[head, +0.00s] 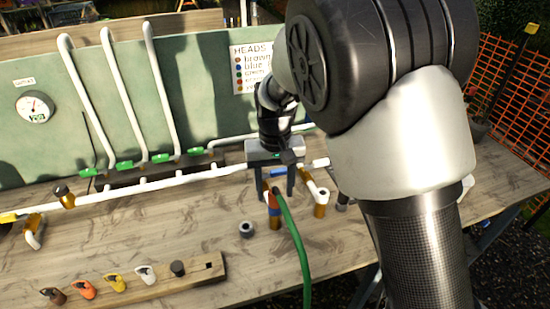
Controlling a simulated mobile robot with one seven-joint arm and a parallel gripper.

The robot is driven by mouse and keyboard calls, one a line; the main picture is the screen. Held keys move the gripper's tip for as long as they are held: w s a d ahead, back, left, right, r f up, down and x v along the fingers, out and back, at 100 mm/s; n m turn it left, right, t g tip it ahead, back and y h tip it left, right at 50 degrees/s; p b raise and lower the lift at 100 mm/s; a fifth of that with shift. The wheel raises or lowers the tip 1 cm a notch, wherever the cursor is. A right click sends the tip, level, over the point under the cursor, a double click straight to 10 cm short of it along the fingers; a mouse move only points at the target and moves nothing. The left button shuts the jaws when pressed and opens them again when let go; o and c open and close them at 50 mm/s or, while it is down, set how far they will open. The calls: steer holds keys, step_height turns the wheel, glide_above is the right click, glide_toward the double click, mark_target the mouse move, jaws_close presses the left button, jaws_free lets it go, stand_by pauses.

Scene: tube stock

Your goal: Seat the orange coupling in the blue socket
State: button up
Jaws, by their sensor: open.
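My gripper (277,187) points down with its two fingers apart, at the centre of the head view. Below and between the fingers stands a short upright stub with a blue band (273,210) and a brown lower part, which looks like the blue socket. A small orange-red part shows just above the blue band; I cannot tell whether it is seated there. A green hose (297,235) starts beside the fingers and curves to the front. Another orange fitting (84,289) stands on the wooden rack at the front left.
The wooden rack (215,268) also holds brown, yellow, white and black fittings. A grey ring (246,229) lies left of the stub. A white elbow on a brown stub (321,204) stands close right. White pipes (160,183) run behind. My arm hides the right side.

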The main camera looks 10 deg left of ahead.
step_height(320, 180, up, 15)
steer(key=s+d+r+m+t+y+p, duration=0.1)
steer(key=s+d+r, duration=0.1)
steer(key=d+r, duration=0.35)
steer(key=s+d+r+m+t+p, duration=0.1)
steer(key=s+d+r, duration=0.2)
steer(key=d, duration=0.6)
steer(key=s+d+m+t+h+p, duration=0.1)
steer(key=s+d+m+t+p, duration=0.1)
steer(key=s+d, duration=1)
steer(key=shift+s+d+f+m+t, duration=0.2)
steer(key=shift+d+m+t, duration=0.15)
steer(key=shift+t, duration=0.45)
steer(key=shift+a, duration=0.1)
